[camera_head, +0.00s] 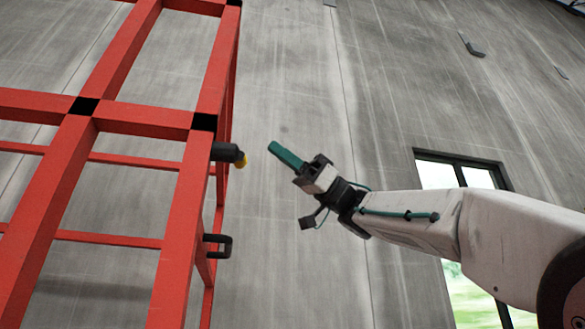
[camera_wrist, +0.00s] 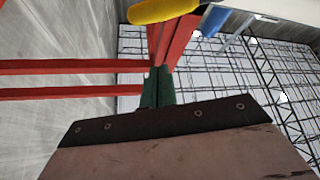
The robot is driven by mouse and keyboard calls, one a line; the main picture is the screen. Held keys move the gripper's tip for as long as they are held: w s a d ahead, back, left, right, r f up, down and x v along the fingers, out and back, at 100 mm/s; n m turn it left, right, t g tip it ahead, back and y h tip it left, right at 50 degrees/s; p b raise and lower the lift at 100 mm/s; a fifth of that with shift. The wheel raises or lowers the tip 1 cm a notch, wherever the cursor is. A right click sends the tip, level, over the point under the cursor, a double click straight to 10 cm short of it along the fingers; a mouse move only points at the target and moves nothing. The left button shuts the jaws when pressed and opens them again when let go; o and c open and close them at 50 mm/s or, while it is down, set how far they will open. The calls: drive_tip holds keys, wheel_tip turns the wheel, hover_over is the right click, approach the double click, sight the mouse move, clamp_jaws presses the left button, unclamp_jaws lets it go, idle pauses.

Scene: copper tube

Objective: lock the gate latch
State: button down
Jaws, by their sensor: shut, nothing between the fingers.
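The gate latch (camera_head: 228,153) is a dark cylinder with a yellow tip, sticking out to the right from the upright of a red frame (camera_head: 195,190). In the wrist view a yellow piece (camera_wrist: 163,10) shows at the top edge, cut off by the picture. My gripper (camera_head: 272,147) has green fingers, shut and empty, pointing up and left. Its fingertips appear a little to the right of the yellow tip, with a visible gap. The green fingers also show in the wrist view (camera_wrist: 157,88), below the yellow piece.
A black U-shaped handle (camera_head: 219,246) sticks out from the red frame below the latch. A grey wall stands behind, with a window (camera_head: 462,175) at the right. The space between the frame and my arm is clear.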

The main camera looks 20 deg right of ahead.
drive_tip(key=a, duration=0.1)
drive_tip(key=a+f, duration=0.1)
drive_tip(key=a, duration=0.2)
drive_tip(key=shift+w+a+f, duration=0.2)
drive_tip(key=shift+w+a, duration=0.2)
drive_tip(key=f+m+t, duration=0.1)
drive_tip(key=m+t, duration=0.1)
drive_tip(key=f+m+t, duration=0.1)
drive_tip(key=m+t, duration=0.1)
drive_tip(key=m, duration=0.1)
drive_tip(key=w+f+m+t, duration=0.1)
drive_tip(key=m, duration=0.2)
drive_tip(key=shift+w+f+t+y, duration=0.1)
drive_tip(key=shift+f+t+y, duration=0.15)
drive_tip(key=shift+t+y, duration=0.15)
drive_tip(key=shift+r, duration=0.15)
drive_tip(key=d+f, duration=0.1)
drive_tip(key=d, duration=0.8)
drive_tip(key=shift+d+f, duration=0.25)
